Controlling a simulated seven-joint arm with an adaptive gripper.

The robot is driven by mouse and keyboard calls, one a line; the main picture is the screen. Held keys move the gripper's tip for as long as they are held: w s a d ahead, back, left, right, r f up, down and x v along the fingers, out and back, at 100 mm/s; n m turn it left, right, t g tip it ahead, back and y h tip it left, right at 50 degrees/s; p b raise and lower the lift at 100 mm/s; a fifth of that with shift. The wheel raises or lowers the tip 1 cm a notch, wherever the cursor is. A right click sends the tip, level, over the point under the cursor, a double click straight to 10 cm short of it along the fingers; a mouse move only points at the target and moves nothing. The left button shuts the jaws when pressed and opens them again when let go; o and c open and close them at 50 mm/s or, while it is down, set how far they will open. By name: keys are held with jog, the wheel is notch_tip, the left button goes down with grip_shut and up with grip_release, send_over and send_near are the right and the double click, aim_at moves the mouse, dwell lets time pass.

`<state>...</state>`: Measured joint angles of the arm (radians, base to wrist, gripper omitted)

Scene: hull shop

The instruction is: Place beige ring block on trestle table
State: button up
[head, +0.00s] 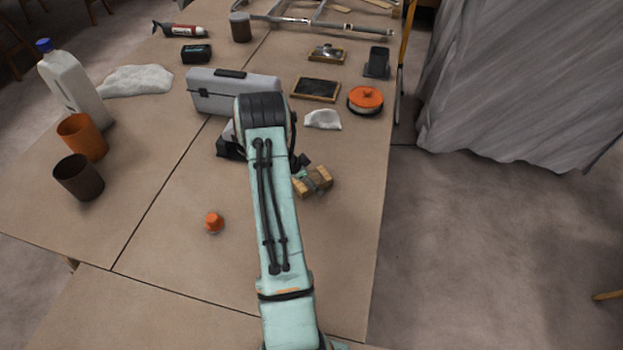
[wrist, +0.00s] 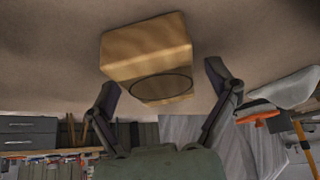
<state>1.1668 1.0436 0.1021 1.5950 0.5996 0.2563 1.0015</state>
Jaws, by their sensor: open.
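The beige ring block (head: 322,175) rests on the trestle table (head: 180,240), just right of my arm in the head view. In the wrist view the block (wrist: 145,45) is large, with a dark oval outline on its near face. My gripper (wrist: 165,78) is open, one finger to each side of the block's near end, with visible gaps. Nothing is held. In the head view my gripper (head: 308,176) partly covers the block, and its fingertips are hard to make out.
A grey toolbox (head: 215,92) stands behind my arm. A white crumpled cloth (head: 323,120) and an orange-topped round tin (head: 366,99) lie beyond the block. An orange knob-like piece (head: 213,222) is at left. The table's front right is clear, ending at its right edge.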

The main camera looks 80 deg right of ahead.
jog(key=v, duration=1.2)
jog(key=shift+a+r, duration=0.1)
jog(key=shift+r, duration=0.1)
jog(key=w+a+r+n+t+y, duration=0.1)
jog(key=w+a+r+n, duration=0.35)
jog(key=a, duration=0.35)
jog(key=w+a+r+n+t, duration=0.25)
jog(key=a+n, duration=0.25)
jog(key=a, duration=0.3)
jog(key=w+a+r+n+t+y, duration=0.1)
jog(key=w+a+r+n, duration=0.35)
jog(key=a, duration=0.45)
jog(key=s+a+r+n+y, duration=0.1)
jog(key=s+a+n, duration=0.5)
jog(key=a, duration=0.3)
jog(key=s+a+r+n+y, duration=0.1)
jog(key=s+a+n+y, duration=0.1)
jog(key=s+a+n, duration=0.4)
jog(key=a+n, duration=0.2)
jog(key=shift+s+a, duration=0.3)
jog(key=shift+a, duration=0.1)
